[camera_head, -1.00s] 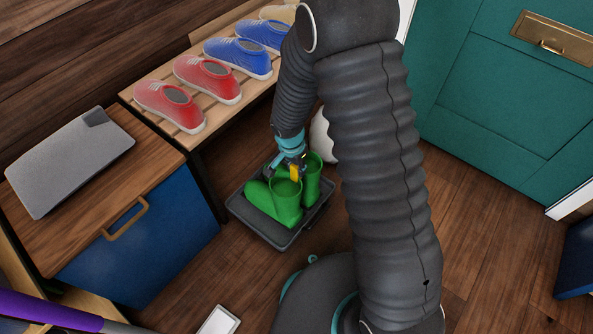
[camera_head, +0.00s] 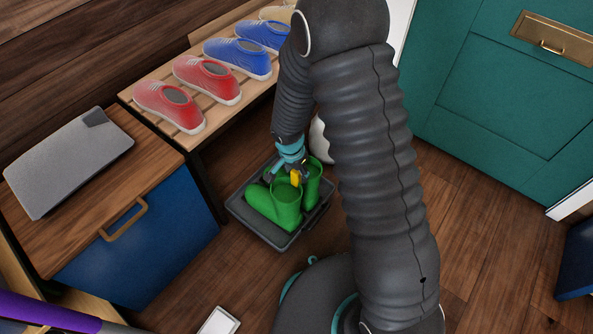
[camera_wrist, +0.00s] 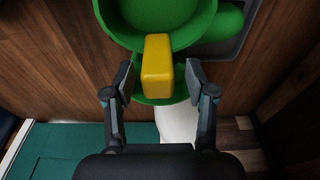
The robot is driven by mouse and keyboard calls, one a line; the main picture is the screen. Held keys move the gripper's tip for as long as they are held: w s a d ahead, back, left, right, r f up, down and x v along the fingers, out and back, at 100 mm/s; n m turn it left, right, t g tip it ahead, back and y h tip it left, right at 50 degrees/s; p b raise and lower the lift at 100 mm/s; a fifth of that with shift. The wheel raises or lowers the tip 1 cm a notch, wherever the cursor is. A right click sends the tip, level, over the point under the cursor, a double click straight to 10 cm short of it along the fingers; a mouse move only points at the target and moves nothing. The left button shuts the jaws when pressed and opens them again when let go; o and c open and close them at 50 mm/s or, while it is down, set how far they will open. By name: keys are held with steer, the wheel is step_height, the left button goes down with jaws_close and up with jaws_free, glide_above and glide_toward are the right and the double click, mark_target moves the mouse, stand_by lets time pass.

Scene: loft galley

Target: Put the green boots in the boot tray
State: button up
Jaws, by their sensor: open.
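The green boots (camera_head: 287,207) stand upright side by side in the dark grey boot tray (camera_head: 243,215) on the floor. A yellow block (camera_head: 295,179) sits at the boot tops, between the two shafts. My gripper (camera_head: 290,173) is at the boot tops, around the yellow block. In the wrist view, my gripper (camera_wrist: 160,82) is open, one finger on each side of the yellow block (camera_wrist: 157,62), with a gap to both. The green boots (camera_wrist: 185,32) fill the top of that view. The soles are partly hidden in the head view.
A slatted wooden bench (camera_head: 155,95) holds red and blue shoes behind the tray. A blue cabinet (camera_head: 150,245) with a laptop-like grey slab (camera_head: 68,160) stands at left. A white object (camera_head: 319,140) is partly hidden behind my arm.

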step_height(320, 180, up, 12)
steer(key=s+a+p, duration=0.1)
steer(key=shift+s, duration=0.2)
steer(key=s+d+r+n+t, duration=0.1)
steer(key=s+d+r+n, duration=0.1)
steer(key=s+d+r, duration=0.4)
steer(key=s+d+r+n+t, duration=0.1)
steer(key=d+r, duration=0.2)
steer(key=r, duration=0.5)
steer(key=s+d+r+n+t, duration=0.1)
steer(key=s+d+r+n, duration=0.1)
steer(key=s+d+r, duration=0.45)
steer(key=s+d+r+n+t+y, duration=0.1)
steer(key=s+r+n, duration=0.1)
steer(key=s+r, duration=0.3)
steer(key=shift+s+d+n, duration=0.15)
steer(key=shift+s+n, duration=0.15)
steer(key=shift+s, duration=0.35)
